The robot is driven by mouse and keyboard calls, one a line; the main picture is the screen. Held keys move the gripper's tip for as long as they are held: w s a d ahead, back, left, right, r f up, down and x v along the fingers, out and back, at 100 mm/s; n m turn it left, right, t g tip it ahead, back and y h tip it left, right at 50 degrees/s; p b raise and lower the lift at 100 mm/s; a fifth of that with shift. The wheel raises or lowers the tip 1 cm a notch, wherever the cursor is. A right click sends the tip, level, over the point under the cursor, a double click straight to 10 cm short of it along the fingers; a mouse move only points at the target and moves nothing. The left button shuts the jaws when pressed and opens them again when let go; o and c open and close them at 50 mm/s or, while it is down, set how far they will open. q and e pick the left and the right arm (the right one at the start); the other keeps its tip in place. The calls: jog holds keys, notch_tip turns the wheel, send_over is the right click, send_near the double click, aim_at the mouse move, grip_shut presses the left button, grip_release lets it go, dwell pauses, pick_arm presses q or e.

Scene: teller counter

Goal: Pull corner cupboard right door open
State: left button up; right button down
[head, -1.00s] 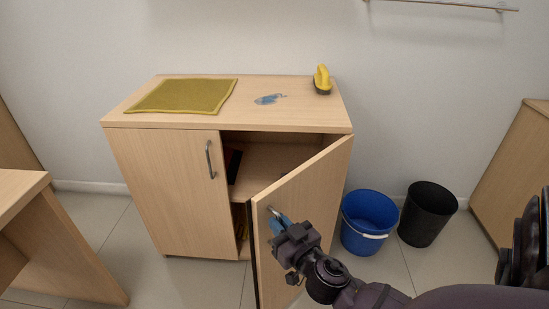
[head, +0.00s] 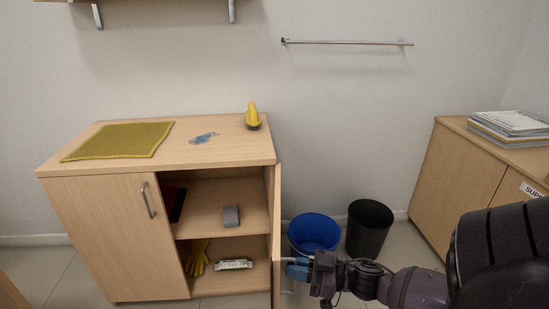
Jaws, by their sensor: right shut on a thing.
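The corner cupboard (head: 108,234) is pale wood and stands against the wall at the left. Its right door (head: 277,232) is swung wide and shows nearly edge-on. My right gripper (head: 296,269) is shut on the door's handle at the outer side of the door; the handle itself is mostly hidden by the fingers. The left door (head: 120,240) is closed, with a metal bar handle (head: 148,200). My left gripper is out of view.
Inside are a grey box (head: 231,216), a dark red-black item (head: 174,203), yellow gloves (head: 197,257) and a white-green packet (head: 233,264). A blue bucket (head: 314,232) and black bin (head: 369,228) stand right of the door.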

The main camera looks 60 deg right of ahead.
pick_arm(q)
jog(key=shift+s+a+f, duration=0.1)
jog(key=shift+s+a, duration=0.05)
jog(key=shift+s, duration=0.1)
pick_arm(e)
jog(key=shift+s+d, duration=1.45)
jog(key=shift+s, duration=0.05)
jog(key=shift+f, duration=0.1)
jog(key=c, duration=1.2)
grip_release()
jog(key=shift+c, duration=0.2)
jog(key=shift+s, duration=0.1)
